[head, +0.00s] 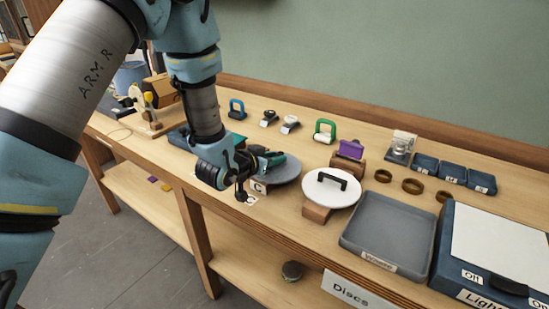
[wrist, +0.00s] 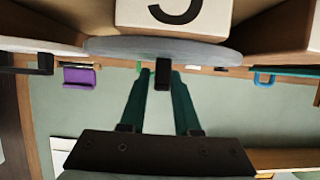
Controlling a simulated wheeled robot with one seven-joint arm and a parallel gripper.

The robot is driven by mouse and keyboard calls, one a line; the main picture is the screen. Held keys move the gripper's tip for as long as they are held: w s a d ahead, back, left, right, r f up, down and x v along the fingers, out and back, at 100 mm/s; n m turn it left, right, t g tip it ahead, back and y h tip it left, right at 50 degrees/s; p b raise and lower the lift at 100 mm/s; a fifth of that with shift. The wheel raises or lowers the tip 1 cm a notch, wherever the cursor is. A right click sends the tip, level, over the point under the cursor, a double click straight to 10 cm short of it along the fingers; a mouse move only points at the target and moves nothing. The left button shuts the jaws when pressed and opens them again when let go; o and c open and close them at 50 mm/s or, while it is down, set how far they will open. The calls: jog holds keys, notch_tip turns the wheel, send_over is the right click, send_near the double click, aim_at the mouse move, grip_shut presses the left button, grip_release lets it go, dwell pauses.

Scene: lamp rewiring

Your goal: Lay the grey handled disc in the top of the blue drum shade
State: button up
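The grey disc (head: 287,172) lies flat on a lettered block at the table's front edge. It also shows edge-on in the wrist view (wrist: 215,52), with its dark handle (wrist: 163,76) end-on. My gripper (head: 270,160) is low beside the disc, its teal fingers reaching over it. In the wrist view my gripper (wrist: 160,85) has one finger on each side of the handle, with narrow gaps showing, so it looks open around it. A blue drum shape (head: 130,76), apparently the shade, stands at the far left, partly hidden by my arm.
A white disc with a black handle (head: 331,188) lies on a wooden block just right. A grey tray (head: 390,225) and blue box (head: 497,255) fill the right front. Several handled pieces, including a green one (head: 325,131), stand behind. A wooden stand (head: 150,110) is at left.

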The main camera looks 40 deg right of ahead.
jog(key=shift+o, duration=1.1)
jog(key=shift+r+p, duration=0.15)
jog(key=shift+p, duration=0.25)
jog(key=a+b, duration=0.1)
jog(key=s+a+b, duration=0.1)
jog(key=a+b, duration=0.2)
jog(key=a, duration=0.1)
jog(key=shift+s+a+r, duration=0.15)
jog(key=shift+s, duration=0.25)
jog(key=shift+r+b+v, duration=0.15)
jog(key=shift+b+v, duration=0.1)
jog(key=shift+v, duration=1.1)
jog(key=shift+r+b+v, duration=0.2)
jog(key=shift+b+v, duration=0.05)
jog(key=shift+v, duration=1.1)
